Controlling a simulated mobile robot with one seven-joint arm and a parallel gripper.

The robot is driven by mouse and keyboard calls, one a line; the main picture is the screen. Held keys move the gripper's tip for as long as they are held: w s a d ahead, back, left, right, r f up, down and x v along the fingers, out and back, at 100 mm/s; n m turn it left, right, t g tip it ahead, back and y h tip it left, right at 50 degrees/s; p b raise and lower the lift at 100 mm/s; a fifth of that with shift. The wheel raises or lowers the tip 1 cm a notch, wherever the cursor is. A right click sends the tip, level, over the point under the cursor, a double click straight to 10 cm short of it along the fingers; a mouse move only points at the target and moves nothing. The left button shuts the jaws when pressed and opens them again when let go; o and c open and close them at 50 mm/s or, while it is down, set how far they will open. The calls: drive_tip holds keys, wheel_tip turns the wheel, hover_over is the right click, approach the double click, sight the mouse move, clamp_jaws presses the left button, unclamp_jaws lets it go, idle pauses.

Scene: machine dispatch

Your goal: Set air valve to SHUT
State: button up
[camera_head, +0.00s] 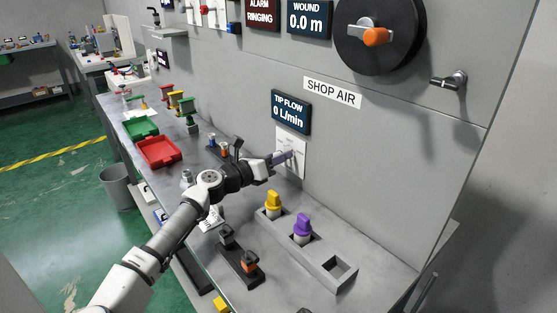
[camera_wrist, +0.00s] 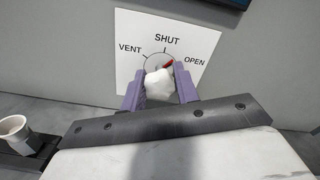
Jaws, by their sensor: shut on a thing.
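The air valve's white plate (camera_wrist: 135,35) is on the grey wall, with VENT at left, SHUT at top and OPEN at right. Its white knob (camera_wrist: 158,88) is between the purple fingers of my gripper (camera_wrist: 159,88), which is shut on it. The knob's red pointer (camera_wrist: 168,64) points up and right, toward the OPEN side rather than straight at SHUT. The fingers hide part of the dial. In the head view my gripper (camera_head: 283,158) reaches the plate (camera_head: 298,142), below the TIP FLOW display (camera_head: 290,112), which reads 0 L/min.
A grey holder (camera_head: 301,259) with yellow and purple knobbed pieces stands on the bench to the right. A dark block (camera_head: 240,262) with small fittings is nearer the front edge. Red (camera_head: 158,165) and green trays (camera_head: 135,138) lie to the left. A white cup (camera_wrist: 14,128) shows at the wrist view's left.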

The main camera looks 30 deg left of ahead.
drive_tip(key=n, duration=0.3)
drive_tip(key=shift+n, duration=2.2)
drive_tip(key=o, duration=1)
drive_tip(key=shift+c, duration=0.2)
drive_tip(key=b+v, duration=0.3)
drive_tip(key=v, duration=0.9)
drive_tip(key=shift+s+a+f+b, duration=0.1)
drive_tip(key=shift+s+a+b, duration=0.1)
drive_tip(key=shift+s+b, duration=0.15)
drive_tip(key=shift+s+a, duration=0.15)
drive_tip(key=shift+s, duration=0.3)
